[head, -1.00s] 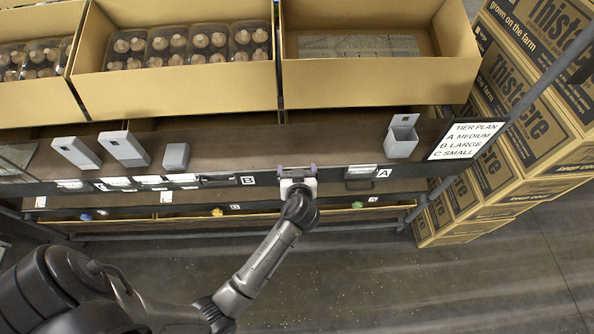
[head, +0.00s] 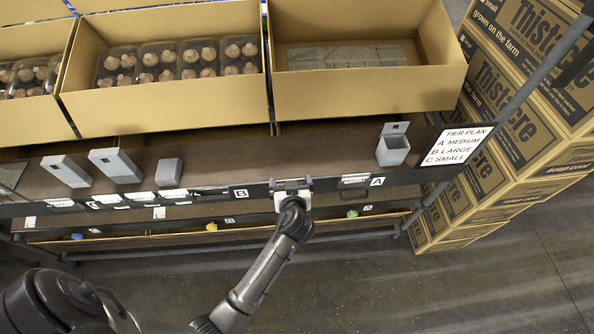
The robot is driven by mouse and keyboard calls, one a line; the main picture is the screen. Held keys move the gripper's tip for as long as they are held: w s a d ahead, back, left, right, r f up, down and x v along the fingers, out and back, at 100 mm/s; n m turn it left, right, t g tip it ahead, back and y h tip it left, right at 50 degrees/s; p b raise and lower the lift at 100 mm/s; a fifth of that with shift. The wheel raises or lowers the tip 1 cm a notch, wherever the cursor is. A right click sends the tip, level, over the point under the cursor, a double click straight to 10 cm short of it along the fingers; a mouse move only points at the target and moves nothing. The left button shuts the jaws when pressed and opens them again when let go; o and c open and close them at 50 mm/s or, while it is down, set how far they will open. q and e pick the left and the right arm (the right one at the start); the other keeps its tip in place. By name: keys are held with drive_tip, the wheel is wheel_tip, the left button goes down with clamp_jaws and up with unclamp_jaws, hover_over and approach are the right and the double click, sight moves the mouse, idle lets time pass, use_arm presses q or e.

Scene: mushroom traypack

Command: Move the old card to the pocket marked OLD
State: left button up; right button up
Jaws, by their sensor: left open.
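My left gripper (head: 291,184) is at the shelf's front rail, between the B label (head: 241,194) and the A label (head: 377,181). Its two fingertips are spread apart, and it is open. White cards sit along the rail: some left of B (head: 173,194), and one beside A (head: 354,179). Their print is too small to read, so I cannot tell which is the old card. No pocket marked OLD is legible. The rail directly behind the gripper is partly hidden. My right gripper is not in view.
Grey holders stand on the shelf at left (head: 115,165) and right (head: 392,150). Cardboard trays (head: 165,110) with mushroom punnets are above. A tier plan sign (head: 459,145) and stacked Thistacre boxes (head: 520,130) are at right. The floor (head: 440,290) in front is clear.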

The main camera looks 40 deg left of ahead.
use_arm(q)
wheel_tip(320, 180, up, 22)
drive_tip(key=w+d+m+t+h+p, duration=0.2)
drive_tip(key=w+d+m+h+p, duration=0.1)
drive_tip(key=p, duration=0.5)
drive_tip(key=s+d+r+m+t+h, duration=0.2)
drive_tip(key=s+d+r+m+h, duration=0.1)
drive_tip(key=d+r+m+h, duration=0.2)
drive_tip(key=shift+d+r+m+h+b, duration=0.4)
drive_tip(key=shift+d+r, duration=0.35)
drive_tip(key=shift+r, duration=0.65)
drive_tip(key=s+a+f+m+g+h, duration=0.15)
drive_tip(key=s+f+g, duration=0.85)
drive_tip(key=s+f, duration=1.6)
wheel_tip(320, 180, up, 33)
drive_tip(key=s+p, duration=0.1)
drive_tip(key=p, duration=3.1)
drive_tip(key=shift+d+m, duration=0.2)
drive_tip(key=shift+m, duration=0.15)
